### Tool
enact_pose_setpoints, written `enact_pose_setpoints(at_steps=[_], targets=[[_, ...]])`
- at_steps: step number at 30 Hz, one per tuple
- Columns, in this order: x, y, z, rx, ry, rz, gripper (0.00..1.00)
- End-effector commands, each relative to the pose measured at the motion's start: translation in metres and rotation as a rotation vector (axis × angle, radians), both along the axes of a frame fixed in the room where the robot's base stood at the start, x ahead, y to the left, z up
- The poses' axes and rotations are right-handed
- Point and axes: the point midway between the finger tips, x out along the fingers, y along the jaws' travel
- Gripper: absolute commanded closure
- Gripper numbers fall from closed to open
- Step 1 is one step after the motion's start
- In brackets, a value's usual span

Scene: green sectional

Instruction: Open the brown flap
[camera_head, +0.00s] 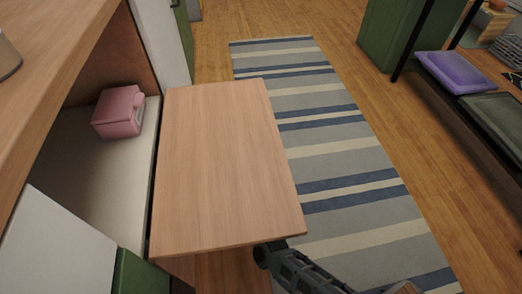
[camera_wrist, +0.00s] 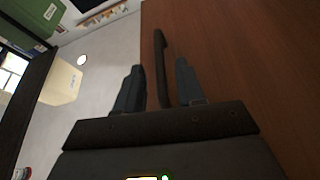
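The brown flap (camera_head: 225,165) is folded down and stands out from the cabinet, roughly level, with its compartment uncovered. In the wrist view, the flap's wooden face (camera_wrist: 240,70) fills the right side. A dark bar handle (camera_wrist: 161,65) rises between the two fingers of my gripper (camera_wrist: 160,78). The fingers are apart, with a gap visible on each side of the handle. In the head view my arm reaches under the flap's near right corner, and the flap hides my gripper.
A pink box (camera_head: 119,112) sits on the white floor of the compartment (camera_head: 100,185). A striped rug (camera_head: 340,160) lies right of the flap, on clear wooden floor. A dark bench with a purple tray (camera_head: 454,72) stands at the far right, near a green cabinet (camera_head: 405,35).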

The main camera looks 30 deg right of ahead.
Motion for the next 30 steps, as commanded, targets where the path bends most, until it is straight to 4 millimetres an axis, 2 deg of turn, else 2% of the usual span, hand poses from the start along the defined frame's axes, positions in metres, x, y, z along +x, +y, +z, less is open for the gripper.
enact_pose_setpoints(at_steps=[4,9,19,30], targets=[[0.019,-0.008,0.007,0.0,-0.001,0.0,0.62],[0.031,-0.013,0.013,0.0,0.001,0.001,0.62],[0.034,-0.014,0.015,0.0,0.001,0.001,0.62],[0.034,-0.014,0.015,0.0,0.002,0.001,0.97]])
